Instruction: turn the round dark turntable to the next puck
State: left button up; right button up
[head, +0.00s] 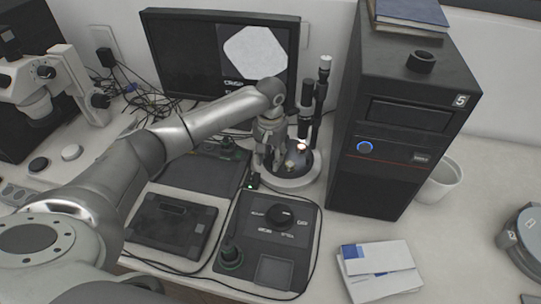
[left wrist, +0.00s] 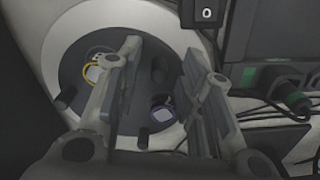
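The round dark turntable (head: 303,167) sits on a white round base (head: 297,185) beneath an upright optical tube, in front of the monitor. In the left wrist view the turntable (left wrist: 75,50) carries a yellow-ringed puck (left wrist: 93,76) and a purple-ringed puck (left wrist: 162,112), with short dark pegs (left wrist: 66,101) near its rim. My left gripper (head: 266,158) is at the left side of the turntable, pointing down. In the left wrist view its two fingers (left wrist: 160,62) are apart over the disc, with a dark peg seen between them; contact cannot be told. My right gripper is not in view.
A black computer tower (head: 385,120) stands close right of the turntable. A control box with a knob (head: 268,235) lies in front, with cables around it. A microscope (head: 45,85) is at far left, white papers (head: 378,268) at front right.

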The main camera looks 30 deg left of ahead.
pick_arm(q)
jog(key=shift+f, duration=0.15)
grip_shut()
dwell(0.5)
